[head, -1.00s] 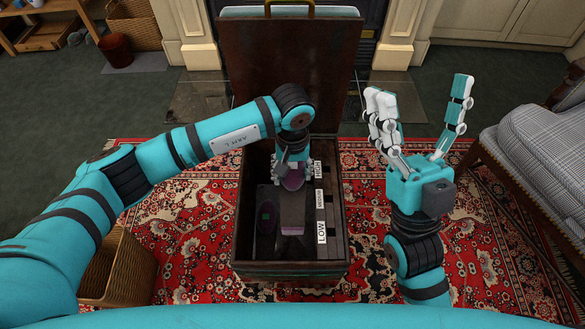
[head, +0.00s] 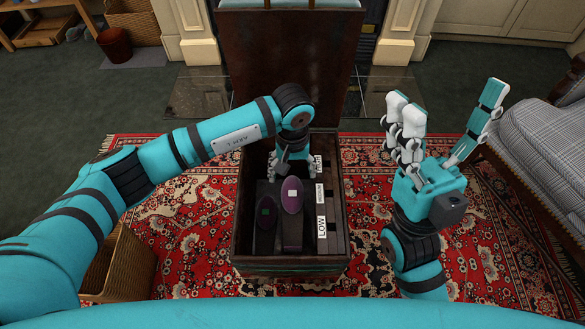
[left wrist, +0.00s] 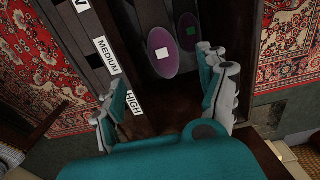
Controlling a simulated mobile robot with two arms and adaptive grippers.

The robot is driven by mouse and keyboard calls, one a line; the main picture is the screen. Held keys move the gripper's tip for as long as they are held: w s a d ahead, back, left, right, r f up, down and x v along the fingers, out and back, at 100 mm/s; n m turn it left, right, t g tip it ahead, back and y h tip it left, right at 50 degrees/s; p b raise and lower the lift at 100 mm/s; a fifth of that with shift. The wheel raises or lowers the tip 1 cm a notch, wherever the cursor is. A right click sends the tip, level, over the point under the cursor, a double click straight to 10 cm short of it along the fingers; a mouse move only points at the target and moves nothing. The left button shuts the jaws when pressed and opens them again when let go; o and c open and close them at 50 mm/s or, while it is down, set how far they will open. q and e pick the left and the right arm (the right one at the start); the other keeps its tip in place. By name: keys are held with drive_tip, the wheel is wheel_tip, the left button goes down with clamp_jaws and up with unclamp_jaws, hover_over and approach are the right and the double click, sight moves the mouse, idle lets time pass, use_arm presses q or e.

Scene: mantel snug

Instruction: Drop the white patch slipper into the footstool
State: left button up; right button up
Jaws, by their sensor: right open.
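The footstool (head: 240,222) is an open dark box with its lid raised at the back. The white patch slipper (head: 291,190), purple with a white square, lies inside it on a long dark grey surface. It also shows in the left wrist view (left wrist: 158,67). A green patch slipper (head: 265,226) lies to its left in the head view. My left gripper (head: 293,166) is inside the box's opening, just behind the white patch slipper. In the left wrist view its fingers (left wrist: 166,76) are spread, with the slipper beyond them. My right gripper (head: 446,125) is open and empty, raised right of the box.
Labels reading LOW (head: 321,227) and MEDIUM (head: 320,194) line the box's right inner side. A wicker basket (head: 128,265) stands left of the box. A checked armchair (head: 545,140) is at the right. Red patterned rug (head: 190,205) surrounds the box.

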use_arm(q)
drive_tip(key=shift+o, duration=0.2)
drive_tip(key=shift+r, duration=0.1)
wheel_tip(320, 180, up, 12)
idle(0.4)
idle(0.5)
